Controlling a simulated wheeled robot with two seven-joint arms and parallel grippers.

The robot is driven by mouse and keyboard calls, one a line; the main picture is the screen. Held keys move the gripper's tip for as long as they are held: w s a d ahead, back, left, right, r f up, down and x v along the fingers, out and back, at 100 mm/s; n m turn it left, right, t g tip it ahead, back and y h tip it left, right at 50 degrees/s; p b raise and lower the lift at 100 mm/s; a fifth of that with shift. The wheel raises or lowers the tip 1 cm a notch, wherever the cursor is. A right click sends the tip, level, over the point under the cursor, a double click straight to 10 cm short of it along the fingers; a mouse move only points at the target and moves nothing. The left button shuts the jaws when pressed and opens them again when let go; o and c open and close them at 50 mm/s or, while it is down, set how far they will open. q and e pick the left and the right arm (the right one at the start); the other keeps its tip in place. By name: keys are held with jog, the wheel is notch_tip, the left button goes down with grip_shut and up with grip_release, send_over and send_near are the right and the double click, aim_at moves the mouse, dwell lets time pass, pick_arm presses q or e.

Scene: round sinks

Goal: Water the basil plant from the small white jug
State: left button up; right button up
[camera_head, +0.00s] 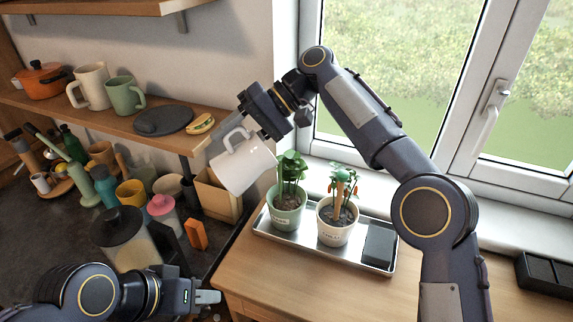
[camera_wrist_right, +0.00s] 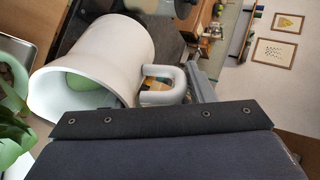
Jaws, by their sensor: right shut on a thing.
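The small white jug (camera_head: 240,170) hangs tilted in the air just left of the basil plant (camera_head: 291,167), its mouth turned towards the leaves. The basil stands upright in a pale green pot (camera_head: 286,217) on a metal tray (camera_head: 304,256). My right gripper (camera_head: 262,122) is shut on the jug's handle. In the right wrist view the jug (camera_wrist_right: 120,45) shows its open mouth facing lower left, with a pale green patch inside; leaves (camera_wrist_right: 12,135) show beside it. I cannot make out a water stream. My left gripper (camera_head: 212,297) is low, apart from these things; its finger gap is unclear.
A second plant in a cream pot (camera_head: 336,232) and a dark block (camera_head: 379,244) share the tray. A wooden box (camera_head: 217,197) stands below the jug. Mugs line the left shelf.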

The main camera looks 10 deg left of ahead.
jog(key=shift+w+d+r+g+y, duration=0.3)
jog(key=shift+d+r+g+y, duration=0.1)
jog(key=shift+r+g+y, duration=0.1)
dwell(1.4)
jog(key=s+a+f+t+h, duration=0.1)
jog(key=a+f+t+h, duration=0.1)
jog(key=shift+s+a+f+h, duration=0.1)
jog(key=shift+s+f+h, duration=0.15)
jog(key=shift+s+h, duration=0.15)
jog(key=shift+w+f, duration=0.15)
jog(key=shift+f, duration=0.05)
jog(key=shift+f+t+h, duration=0.3)
jog(key=shift+t+h, duration=0.1)
jog(key=s+a+f+t+h, duration=0.4)
jog(key=a+f+t+h, duration=0.1)
jog(key=a+f+h, duration=0.1)
jog(key=shift+s+f+n+t+h, duration=0.4)
jog(key=shift+f+h, duration=0.4)
jog(key=shift+f, duration=0.6)
